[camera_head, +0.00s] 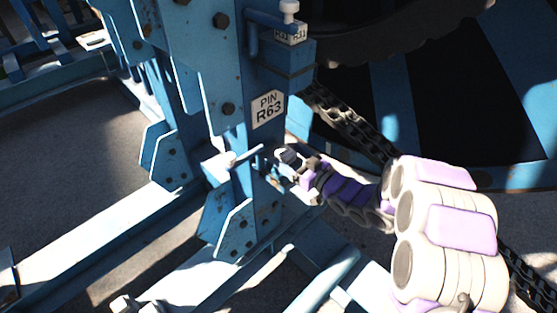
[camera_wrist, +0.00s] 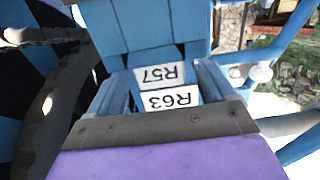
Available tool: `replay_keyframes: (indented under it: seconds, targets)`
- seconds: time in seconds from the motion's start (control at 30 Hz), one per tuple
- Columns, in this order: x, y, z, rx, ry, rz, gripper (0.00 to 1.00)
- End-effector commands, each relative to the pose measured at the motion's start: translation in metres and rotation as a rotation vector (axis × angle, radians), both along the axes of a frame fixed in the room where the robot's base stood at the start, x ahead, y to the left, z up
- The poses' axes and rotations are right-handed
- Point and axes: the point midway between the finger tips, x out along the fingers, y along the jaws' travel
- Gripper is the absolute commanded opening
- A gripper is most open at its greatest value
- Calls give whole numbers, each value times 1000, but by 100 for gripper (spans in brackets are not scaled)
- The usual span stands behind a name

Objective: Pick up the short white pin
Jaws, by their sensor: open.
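A short white pin (camera_head: 289,8) with a round head stands upright on top of a blue box on the post in the head view. A second white, rod-like piece (camera_head: 222,165) sticks out sideways lower down, left of the post. My gripper (camera_head: 287,163) is in front of the post, below the upright pin and right of the rod-like piece, holding nothing visible. In the wrist view, my gripper (camera_wrist: 165,88) is open, with labelled plates showing between its fingers. A white knob (camera_wrist: 261,72) shows right of it; I cannot tell which piece it is.
The blue post carries a "PIN R63" plate (camera_head: 268,108). A dark chain (camera_head: 345,123) hangs behind my arm, near the large reel (camera_head: 395,98). Blue beams (camera_head: 85,228) cross the floor. Bare ground (camera_head: 70,150) lies left of the post.

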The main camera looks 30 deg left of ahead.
Motion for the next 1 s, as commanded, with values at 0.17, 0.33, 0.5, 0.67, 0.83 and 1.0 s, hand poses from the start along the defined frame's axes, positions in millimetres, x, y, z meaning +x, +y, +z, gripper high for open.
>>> replay_keyframes:
  seconds: [0.17,0.33,0.5,0.67,0.83,1.0]
  targets:
    - [1,10,1,11,0,-1,83]
    - [5,39,-4,2,-2,-1,83]
    - [7,56,-6,-4,-2,-1,83]
    - [8,53,-4,-2,-1,-2,83]
    - [8,45,-1,3,-1,-3,71]
    - [8,44,-1,4,0,-3,54]
